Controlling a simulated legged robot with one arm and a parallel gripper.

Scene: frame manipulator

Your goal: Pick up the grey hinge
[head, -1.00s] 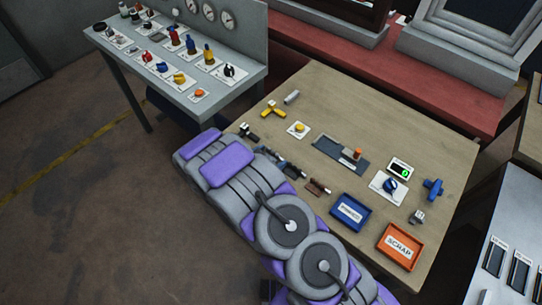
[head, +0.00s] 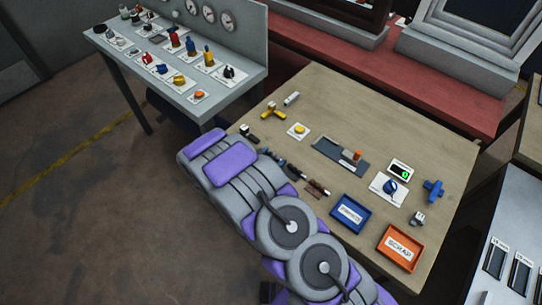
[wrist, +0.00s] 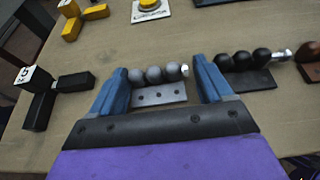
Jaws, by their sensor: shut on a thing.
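The grey hinge (wrist: 160,92) shows in the wrist view, with rounded knuckles along its top and a flat plate with holes below. My gripper (wrist: 160,78) has blue fingers, one at each end of the knuckles, and is shut on the hinge. The hinge looks low, at or close to the wooden tabletop; I cannot tell whether it touches. In the head view my arm covers much of this spot and I cannot make out the grey hinge clearly.
A black hinge (wrist: 248,75) lies close to the right finger, with a brown one (wrist: 311,62) beyond. A black piece with a white block (wrist: 45,95) is at left. A yellow piece (head: 273,111), blue tray (head: 336,222) and orange scrap tray (head: 383,256) share the table (head: 405,128).

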